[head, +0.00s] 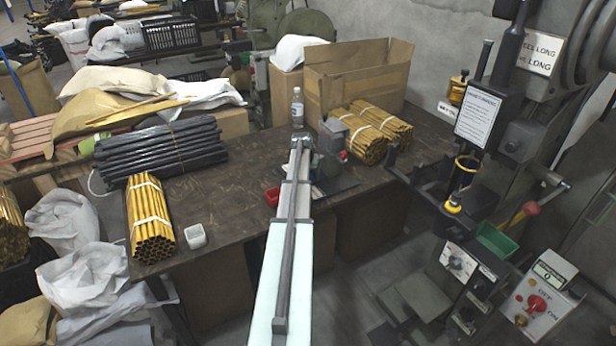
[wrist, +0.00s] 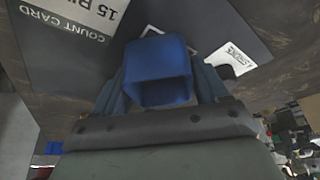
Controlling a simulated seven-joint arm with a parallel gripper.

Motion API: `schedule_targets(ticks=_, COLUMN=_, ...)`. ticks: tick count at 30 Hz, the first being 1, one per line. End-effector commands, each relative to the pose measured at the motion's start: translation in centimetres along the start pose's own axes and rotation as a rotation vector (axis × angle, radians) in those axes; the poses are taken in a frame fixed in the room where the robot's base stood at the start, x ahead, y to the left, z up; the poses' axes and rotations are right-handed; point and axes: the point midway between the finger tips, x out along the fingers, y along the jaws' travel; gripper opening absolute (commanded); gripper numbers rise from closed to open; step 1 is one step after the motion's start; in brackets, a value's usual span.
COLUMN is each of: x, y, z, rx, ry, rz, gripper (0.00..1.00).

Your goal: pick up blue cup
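The blue cup (wrist: 157,70) is in the upper middle of the wrist view, its open mouth towards the camera. My gripper (wrist: 160,92) has bluish fingers at the left and right sides of the cup, so the cup is between them. I cannot tell whether the fingers press on it or stand just clear. The cup's lower contact with the surface is not clear.
A bottle (head: 297,108), yellow tube bundles (head: 362,148) and a cardboard box (head: 335,88) are behind.

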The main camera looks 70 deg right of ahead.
Motion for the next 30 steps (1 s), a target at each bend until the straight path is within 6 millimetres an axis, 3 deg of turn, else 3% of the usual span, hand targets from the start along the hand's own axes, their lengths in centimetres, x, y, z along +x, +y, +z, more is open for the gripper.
schedule_targets(ticks=12, x=0.0, y=0.0, z=0.0, rx=0.000, ry=0.000, rz=0.000, gripper=0.34)
schedule_targets(ticks=21, x=-0.6, y=0.0, z=-0.3, rx=0.000, ry=0.001, rz=0.000, gripper=0.34)
schedule_targets(ticks=26, x=-1.6, y=0.1, z=2.2, rx=0.000, ry=0.000, rz=0.000, gripper=0.34)
schedule_targets(ticks=30, x=-2.9, y=0.1, z=5.3, rx=-0.001, ry=0.000, rz=-0.001, gripper=0.34)
